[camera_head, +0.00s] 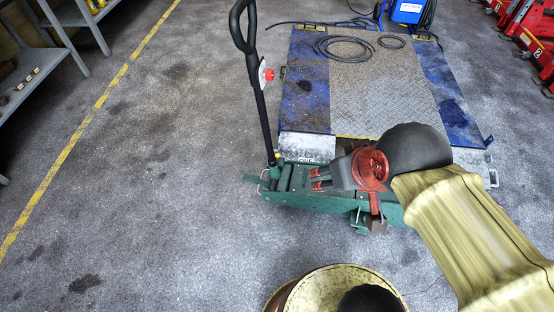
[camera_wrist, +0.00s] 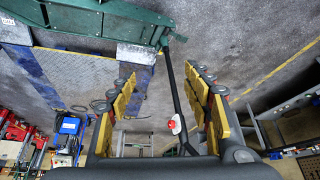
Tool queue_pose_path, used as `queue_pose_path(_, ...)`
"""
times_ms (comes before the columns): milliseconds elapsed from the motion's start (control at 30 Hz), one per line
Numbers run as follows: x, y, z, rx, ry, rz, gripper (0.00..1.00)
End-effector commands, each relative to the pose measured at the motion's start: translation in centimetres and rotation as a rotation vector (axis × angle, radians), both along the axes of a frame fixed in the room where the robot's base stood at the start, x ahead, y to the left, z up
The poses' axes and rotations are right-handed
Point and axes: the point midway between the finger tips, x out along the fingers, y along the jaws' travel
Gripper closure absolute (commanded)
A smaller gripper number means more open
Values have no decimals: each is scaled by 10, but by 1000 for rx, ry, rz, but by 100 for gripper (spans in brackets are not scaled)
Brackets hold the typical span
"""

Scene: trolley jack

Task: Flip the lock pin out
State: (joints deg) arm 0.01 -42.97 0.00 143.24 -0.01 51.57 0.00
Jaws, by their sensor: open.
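The green trolley jack (camera_head: 332,204) stands on the floor, and its body also crosses the top of the wrist view (camera_wrist: 95,20). Its long black handle (camera_head: 259,100) rises from the left end of the body and carries a red knob (camera_head: 268,75). In the wrist view the handle (camera_wrist: 177,90) shows between my finger pads. My gripper (camera_head: 315,179) is open and empty, over the jack body and right of the handle base, apart from the handle. Its yellow-padded fingers are spread in the wrist view (camera_wrist: 161,76). I cannot clearly make out the lock pin near the handle base.
A blue and metal lift platform (camera_head: 380,85) lies behind the jack, with black hose (camera_head: 345,48) on it. A blue machine (camera_head: 408,12) and red equipment (camera_head: 525,25) stand at the back. Grey shelving (camera_head: 40,60) is at the left. The floor left of the jack is clear.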

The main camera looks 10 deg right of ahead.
Motion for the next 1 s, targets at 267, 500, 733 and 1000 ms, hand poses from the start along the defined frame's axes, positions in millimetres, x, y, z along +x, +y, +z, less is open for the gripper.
queue_pose_path(267,0,0,26,0,0,0,67)
queue_pose_path(500,0,0,73,0,-1,0,80)
queue_pose_path(733,0,0,77,0,0,0,93)
queue_pose_path(1000,0,0,76,0,0,0,100)
